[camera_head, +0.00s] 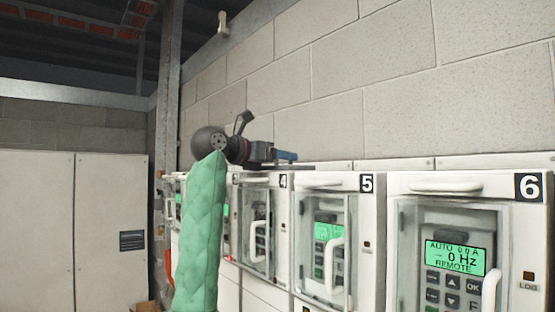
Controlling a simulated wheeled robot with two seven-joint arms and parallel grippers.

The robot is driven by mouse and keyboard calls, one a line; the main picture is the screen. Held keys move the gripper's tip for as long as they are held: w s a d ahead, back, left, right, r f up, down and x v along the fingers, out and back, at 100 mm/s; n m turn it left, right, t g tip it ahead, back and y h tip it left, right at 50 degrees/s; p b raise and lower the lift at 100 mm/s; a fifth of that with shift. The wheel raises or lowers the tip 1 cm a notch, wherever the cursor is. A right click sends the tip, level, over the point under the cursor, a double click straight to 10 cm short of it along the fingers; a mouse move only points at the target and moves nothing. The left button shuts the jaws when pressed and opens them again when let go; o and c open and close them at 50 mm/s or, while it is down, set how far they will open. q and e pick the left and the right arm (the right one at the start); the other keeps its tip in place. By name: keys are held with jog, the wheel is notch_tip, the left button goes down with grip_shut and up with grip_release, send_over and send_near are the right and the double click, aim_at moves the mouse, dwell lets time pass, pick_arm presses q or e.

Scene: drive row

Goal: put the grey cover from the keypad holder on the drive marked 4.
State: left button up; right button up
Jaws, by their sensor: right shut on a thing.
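The drive marked 4 (283,208) stands in the row in the middle of the camera_head view, its number plate at its top right. It has a clear front with a white handle (253,243); behind it I see something dark, too small to make out. My right gripper (288,156) shows in side view just above the top edge of the row, by drive 4. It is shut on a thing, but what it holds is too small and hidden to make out. I cannot pick out the grey cover or the keypad holder. My left gripper is not in view.
Drive 5 (367,235) and drive 6 (527,240) stand to the right, with handles and lit green displays. Drive 3 (236,179) is partly hidden by my green-sleeved arm. A block wall rises behind. White cabinets (110,230) stand at the left.

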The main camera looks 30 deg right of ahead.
jog(key=shift+d, duration=0.1)
jog(key=o, duration=1)
jog(key=shift+f, duration=0.1)
jog(key=shift+c, duration=0.7)
jog(key=shift+s+a+b, duration=0.15)
jog(key=shift+a+b, duration=0.3)
jog(key=shift+a, duration=1.1)
